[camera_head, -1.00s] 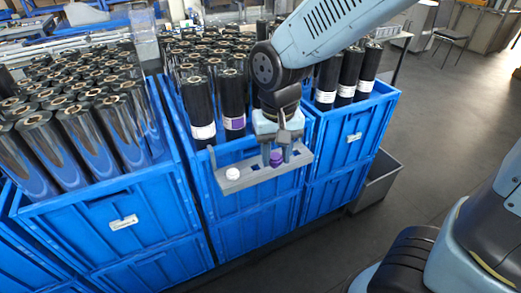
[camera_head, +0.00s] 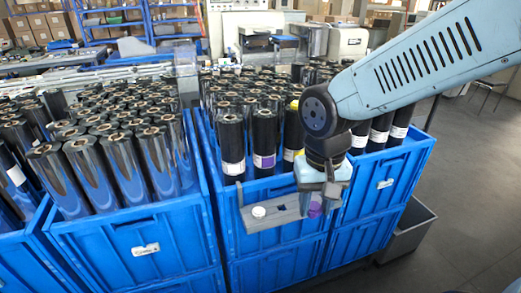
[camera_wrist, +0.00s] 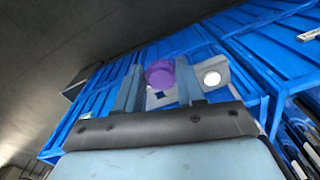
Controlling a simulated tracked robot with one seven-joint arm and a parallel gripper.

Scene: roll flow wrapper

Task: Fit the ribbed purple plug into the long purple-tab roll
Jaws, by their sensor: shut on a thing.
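The ribbed purple plug (camera_head: 314,210) is between the fingers of my gripper (camera_head: 320,199), which is shut on it. It also shows in the wrist view (camera_wrist: 160,73), with a finger on each side. The plug is at the right part of a grey holder (camera_head: 285,219); I cannot tell whether it is clear of it. The purple-tab roll (camera_head: 264,137) stands upright in the front row of the middle blue crate, its purple label facing me. It is left of and behind my gripper. Its full length is hidden by the crate.
A white plug (camera_head: 258,212) sits in the holder's left part, beside a dark empty slot (camera_head: 281,208). The holder is at the front of the middle blue crate (camera_head: 275,248).

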